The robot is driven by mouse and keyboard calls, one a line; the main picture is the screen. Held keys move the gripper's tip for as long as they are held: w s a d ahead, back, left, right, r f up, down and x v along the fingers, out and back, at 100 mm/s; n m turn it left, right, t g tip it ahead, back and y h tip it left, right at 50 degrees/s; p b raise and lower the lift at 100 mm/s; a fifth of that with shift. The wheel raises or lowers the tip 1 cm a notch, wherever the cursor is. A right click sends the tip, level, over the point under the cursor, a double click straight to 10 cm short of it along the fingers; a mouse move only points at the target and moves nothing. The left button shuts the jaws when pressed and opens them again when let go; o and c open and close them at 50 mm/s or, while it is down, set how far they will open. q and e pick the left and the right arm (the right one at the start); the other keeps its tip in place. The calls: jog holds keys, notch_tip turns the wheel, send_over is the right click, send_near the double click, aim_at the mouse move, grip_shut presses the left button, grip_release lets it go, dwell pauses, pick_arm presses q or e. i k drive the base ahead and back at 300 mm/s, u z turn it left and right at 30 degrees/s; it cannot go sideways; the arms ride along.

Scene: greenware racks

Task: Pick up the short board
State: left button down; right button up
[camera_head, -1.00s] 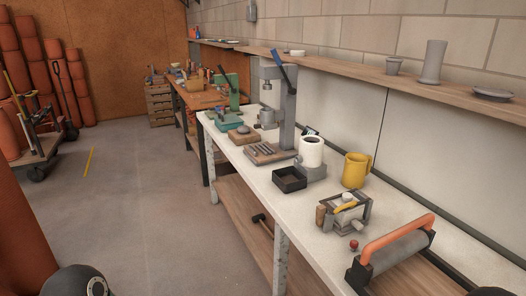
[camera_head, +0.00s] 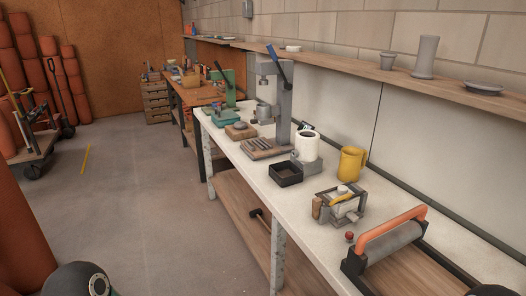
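I cannot tell which piece is the short board. A small wooden board (camera_head: 229,132) with a round grey piece on it lies on the white bench, left of the press. A grooved wooden plate (camera_head: 256,152) lies at the foot of the press. A wooden bed (camera_head: 408,282) lies beneath the roller at the near end of the bench. Neither of my grippers shows. Only dark rounded parts, apparently of my arms, show at the bottom left and bottom right corners.
The white bench (camera_head: 300,220) carries a grey press (camera_head: 284,105), a black tray (camera_head: 285,174), a yellow mug (camera_head: 352,163) and an orange-handled roller (camera_head: 393,245). A wall shelf (camera_head: 400,78) runs above.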

aim_at(261, 147)
jog(key=z, duration=0.05)
jog(key=k, duration=0.45)
jog(key=u, duration=0.75)
jog(key=i, duration=1.15)
jog(key=u, duration=0.5)
jog(key=i, duration=1.3)
jog(key=z, duration=0.55)
jog(key=i, duration=0.4)
jog(key=z, duration=0.35)
